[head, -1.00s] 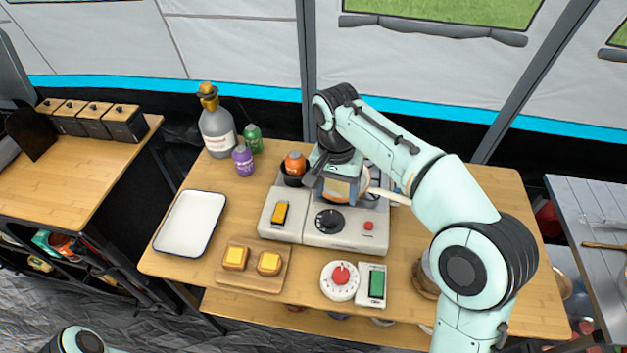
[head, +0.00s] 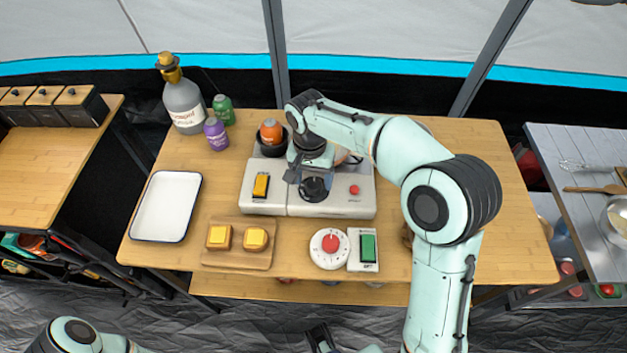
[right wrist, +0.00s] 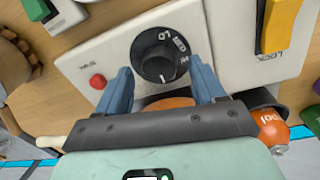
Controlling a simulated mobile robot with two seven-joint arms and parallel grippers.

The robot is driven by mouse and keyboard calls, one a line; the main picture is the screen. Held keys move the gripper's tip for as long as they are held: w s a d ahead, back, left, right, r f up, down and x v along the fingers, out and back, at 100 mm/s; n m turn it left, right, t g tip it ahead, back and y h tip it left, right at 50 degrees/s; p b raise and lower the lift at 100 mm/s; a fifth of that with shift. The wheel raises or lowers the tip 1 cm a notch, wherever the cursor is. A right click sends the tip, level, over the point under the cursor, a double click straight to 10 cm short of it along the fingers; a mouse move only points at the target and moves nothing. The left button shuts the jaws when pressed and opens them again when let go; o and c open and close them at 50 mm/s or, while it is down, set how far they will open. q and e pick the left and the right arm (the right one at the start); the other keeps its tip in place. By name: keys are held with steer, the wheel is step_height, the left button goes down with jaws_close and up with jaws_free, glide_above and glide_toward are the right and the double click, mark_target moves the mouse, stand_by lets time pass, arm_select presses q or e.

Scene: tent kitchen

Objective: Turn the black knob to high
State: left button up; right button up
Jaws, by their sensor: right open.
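The black knob (head: 314,188) sits on the front of the grey-white stove unit (head: 345,206), beneath my right gripper (head: 302,172) in the head view. In the right wrist view the knob (right wrist: 160,52) shows almost whole, with white lettering and a white mark on its face. My right gripper (right wrist: 160,68) is open, with one blue-grey finger on each side of the knob; I cannot tell whether they touch it. Part of my left arm shows at the lower left of the head view. A dark jaw-like part (head: 320,338) of mine shows at the bottom edge, too cropped to read.
A yellow switch (head: 261,185) and a red button (head: 354,190) flank the knob. A white tray (head: 166,207) is at left.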

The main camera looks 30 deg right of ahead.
steer(key=shift+f, duration=0.65)
steer(key=c, duration=1.1)
steer(key=shift+o, duration=0.2)
